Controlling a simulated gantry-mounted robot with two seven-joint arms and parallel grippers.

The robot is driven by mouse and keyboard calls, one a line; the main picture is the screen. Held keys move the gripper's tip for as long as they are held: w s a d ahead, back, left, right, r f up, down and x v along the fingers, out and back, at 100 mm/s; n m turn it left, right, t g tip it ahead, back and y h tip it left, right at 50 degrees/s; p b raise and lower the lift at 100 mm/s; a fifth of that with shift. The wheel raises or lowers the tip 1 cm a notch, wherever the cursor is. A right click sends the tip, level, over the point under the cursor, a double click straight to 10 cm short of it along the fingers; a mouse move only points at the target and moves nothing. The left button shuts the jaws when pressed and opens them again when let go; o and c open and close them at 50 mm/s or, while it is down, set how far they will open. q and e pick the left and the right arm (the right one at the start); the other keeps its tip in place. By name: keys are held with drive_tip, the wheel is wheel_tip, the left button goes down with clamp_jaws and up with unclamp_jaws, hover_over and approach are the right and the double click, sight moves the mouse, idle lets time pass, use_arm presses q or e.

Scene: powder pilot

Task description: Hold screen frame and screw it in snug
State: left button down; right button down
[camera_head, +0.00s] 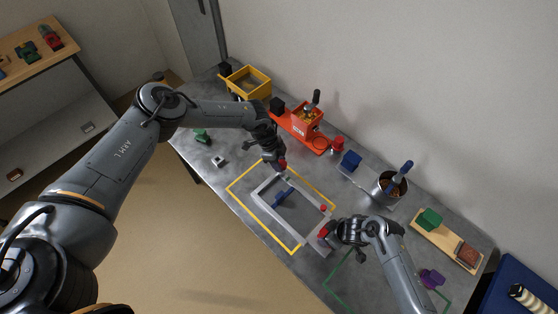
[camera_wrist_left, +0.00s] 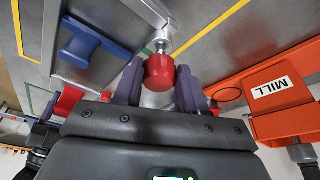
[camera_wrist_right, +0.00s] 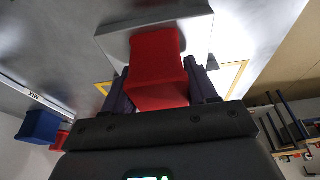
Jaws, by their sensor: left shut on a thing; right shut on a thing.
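The grey rectangular screen frame (camera_head: 262,200) lies flat on the table within a yellow outline. My left gripper (camera_head: 281,161) is at the frame's far corner, shut on a red screw knob (camera_wrist_left: 159,72); its silver shank points to the frame corner. My right gripper (camera_head: 327,235) is at the frame's near right end, shut on a red grip block (camera_wrist_right: 157,62) joined to a grey plate. A second red knob (camera_head: 323,208) stands at the right corner of the frame. A blue T-shaped piece (camera_head: 283,197) lies inside the frame; it also shows in the left wrist view (camera_wrist_left: 88,42).
The orange mill (camera_head: 303,123) stands behind the left gripper, with a yellow bin (camera_head: 246,80) further left. A metal pot (camera_head: 386,190), a blue block (camera_head: 351,160) and a wooden board (camera_head: 440,237) line the back right.

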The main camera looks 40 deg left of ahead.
use_arm(q)
drive_tip(key=shift+f, duration=0.95)
idle(0.6)
drive_tip(key=c, duration=0.6)
unclamp_jaws()
drive_tip(key=shift+o, duration=0.2)
drive_tip(key=v, duration=1.2)
drive_tip(key=shift+c, duration=0.3)
